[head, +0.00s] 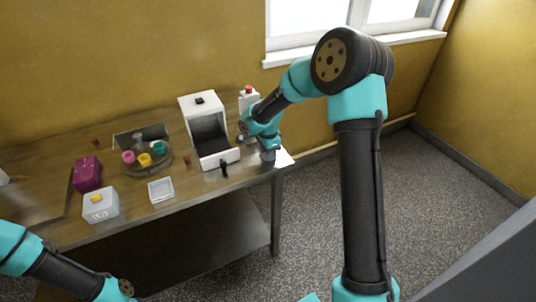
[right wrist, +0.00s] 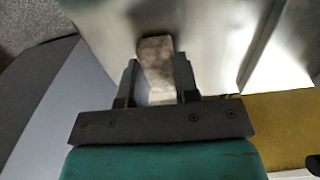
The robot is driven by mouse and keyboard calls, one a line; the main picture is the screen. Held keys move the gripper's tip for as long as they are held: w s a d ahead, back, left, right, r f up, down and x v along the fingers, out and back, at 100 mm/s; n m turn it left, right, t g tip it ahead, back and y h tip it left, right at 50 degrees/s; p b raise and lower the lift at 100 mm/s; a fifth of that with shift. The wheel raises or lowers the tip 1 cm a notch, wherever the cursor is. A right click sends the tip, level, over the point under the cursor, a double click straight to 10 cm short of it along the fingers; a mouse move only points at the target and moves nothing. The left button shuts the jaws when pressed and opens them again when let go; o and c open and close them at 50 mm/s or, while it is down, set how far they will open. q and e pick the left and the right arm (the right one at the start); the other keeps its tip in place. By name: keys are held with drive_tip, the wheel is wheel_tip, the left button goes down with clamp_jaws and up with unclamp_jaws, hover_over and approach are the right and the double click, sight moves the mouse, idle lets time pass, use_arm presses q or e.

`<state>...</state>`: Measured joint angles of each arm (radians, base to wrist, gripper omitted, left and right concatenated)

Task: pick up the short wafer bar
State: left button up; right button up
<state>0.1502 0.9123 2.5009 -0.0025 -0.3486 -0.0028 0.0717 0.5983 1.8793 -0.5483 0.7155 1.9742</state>
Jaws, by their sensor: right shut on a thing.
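My right gripper (right wrist: 156,82) is shut on a pale tan, speckled bar, the short wafer bar (right wrist: 155,56), in the right wrist view. The bar sits between the two dark fingers and sticks out past their tips. In the head view my right gripper (head: 268,154) is at the right end of the wooden table, beside the white machine (head: 203,103). The bar is too small or hidden to make out there. My left arm enters at the lower left of the head view, and its gripper is out of the picture.
The white machine has a dark opening facing front. A white bottle with a red top (head: 249,92) stands behind my right arm. A white sheet (head: 284,159) lies at the table's right end. Left are a small clear tray (head: 153,198), a grey box (head: 101,210) and a magenta box (head: 87,175).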

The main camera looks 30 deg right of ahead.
wheel_tip(320, 180, up, 3)
drive_tip(key=shift+r, duration=0.15)
drive_tip(key=s+a, duration=0.4)
drive_tip(key=s, duration=0.3)
drive_tip(key=s+a+r, duration=0.1)
drive_tip(key=s+a, duration=0.3)
drive_tip(key=s, duration=0.3)
drive_tip(key=shift+r, duration=0.25)
drive_tip(key=shift+w, duration=0.1)
